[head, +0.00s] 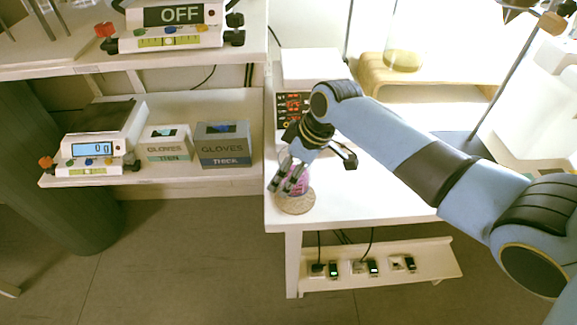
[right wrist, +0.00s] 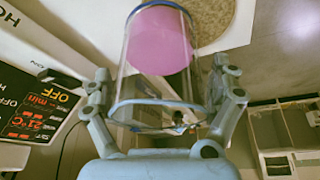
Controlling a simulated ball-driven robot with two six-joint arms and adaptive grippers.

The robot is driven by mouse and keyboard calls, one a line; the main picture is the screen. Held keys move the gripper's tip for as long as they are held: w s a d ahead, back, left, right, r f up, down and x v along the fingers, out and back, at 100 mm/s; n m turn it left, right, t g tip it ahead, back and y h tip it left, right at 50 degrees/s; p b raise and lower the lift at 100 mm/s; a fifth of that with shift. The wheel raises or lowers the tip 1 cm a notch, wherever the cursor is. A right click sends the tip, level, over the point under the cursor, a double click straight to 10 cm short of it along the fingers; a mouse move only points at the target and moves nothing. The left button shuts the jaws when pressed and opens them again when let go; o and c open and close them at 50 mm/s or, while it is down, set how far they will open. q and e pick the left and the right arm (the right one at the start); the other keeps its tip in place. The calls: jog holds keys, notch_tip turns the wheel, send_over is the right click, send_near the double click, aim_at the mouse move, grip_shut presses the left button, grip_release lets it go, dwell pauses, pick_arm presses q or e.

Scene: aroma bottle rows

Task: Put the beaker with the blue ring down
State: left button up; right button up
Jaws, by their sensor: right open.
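The beaker (head: 304,184) is clear glass with pink contents and appears to stand upright on a round cork-like mat (head: 294,206) at the left front corner of the white table. In the right wrist view the beaker (right wrist: 160,42) fills the middle, and bluish edging shows at its open rim. My right gripper (head: 284,186) is open, with its fingers on either side of the beaker. In the right wrist view the fingers of this gripper (right wrist: 162,84) flank the glass. The mat (right wrist: 212,22) shows behind the beaker there. My left gripper is out of view.
A device with a red-digit display (head: 291,106) stands behind the gripper on the white table (head: 380,195). Left of it, a shelf holds a scale reading 0 g (head: 92,149) and glove boxes (head: 222,146). The table is clear to the right of the mat.

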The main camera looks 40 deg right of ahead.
jog(key=shift+r, duration=0.1)
jog(key=p+v, duration=0.1)
jog(key=v, duration=1.1)
jog(key=shift+r+p, duration=0.1)
jog(key=shift+p, duration=0.25)
jog(key=shift+a, duration=0.1)
